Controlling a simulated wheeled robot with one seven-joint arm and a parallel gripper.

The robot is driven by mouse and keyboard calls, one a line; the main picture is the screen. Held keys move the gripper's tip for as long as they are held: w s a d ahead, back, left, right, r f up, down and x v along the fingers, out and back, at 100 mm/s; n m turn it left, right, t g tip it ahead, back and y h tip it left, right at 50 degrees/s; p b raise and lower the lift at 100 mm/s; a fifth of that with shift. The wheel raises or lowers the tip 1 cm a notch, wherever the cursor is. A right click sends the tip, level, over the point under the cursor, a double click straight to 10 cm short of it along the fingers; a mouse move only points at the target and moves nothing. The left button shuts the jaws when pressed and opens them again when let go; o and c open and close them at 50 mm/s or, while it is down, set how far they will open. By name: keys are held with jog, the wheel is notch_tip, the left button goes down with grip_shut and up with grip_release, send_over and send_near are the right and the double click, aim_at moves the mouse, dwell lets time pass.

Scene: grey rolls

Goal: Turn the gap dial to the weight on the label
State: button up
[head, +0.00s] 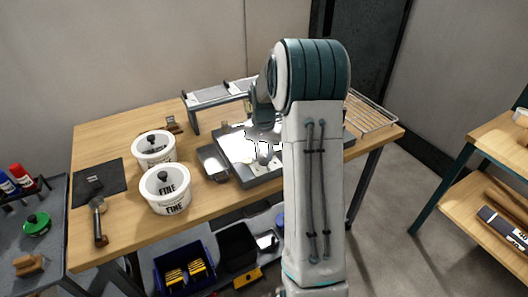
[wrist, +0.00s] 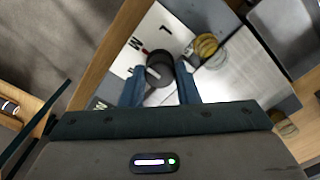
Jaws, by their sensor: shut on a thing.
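In the wrist view, my gripper (wrist: 162,80) has its two blue fingers on either side of a dark round dial knob (wrist: 160,66) and is shut on it. The knob sits on a white dial plate (wrist: 150,32) with black letters; an L and an M can be read, and a small red mark shows beside the knob. Part of the plate is hidden by the fingers. In the head view the steel machine (head: 255,178) stands on the wooden table, partly behind my arm. The dial is not clear there. I cannot make out a weight label for certain.
Two white tubs, one marked FINE (head: 167,205), stand left of the machine on the table (head: 115,135). A dark mat (head: 110,172) and a handled tool (head: 98,222) lie further left. A wire rack (head: 372,112) is at the right. Brass-coloured cylinders (wrist: 205,45) sit near the knob.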

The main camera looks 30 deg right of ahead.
aim_at(264, 154)
jog(key=shift+r, duration=0.1)
dwell(0.4)
jog(key=o, duration=1)
jog(key=shift+c, duration=0.2)
notch_tip(264, 154, up, 14)
jog(key=s+a+r+n+t, duration=0.25)
jog(key=s+a+n, duration=0.25)
jog(key=s+a, duration=0.65)
jog(key=s+a+f+n, duration=0.1)
jog(key=s+a+f, duration=0.1)
jog(key=s, duration=0.5)
jog(key=s+a+f+n, duration=0.2)
jog(key=s, duration=0.5)
jog(key=shift+a+n, duration=0.15)
jog(key=shift+n, duration=0.15)
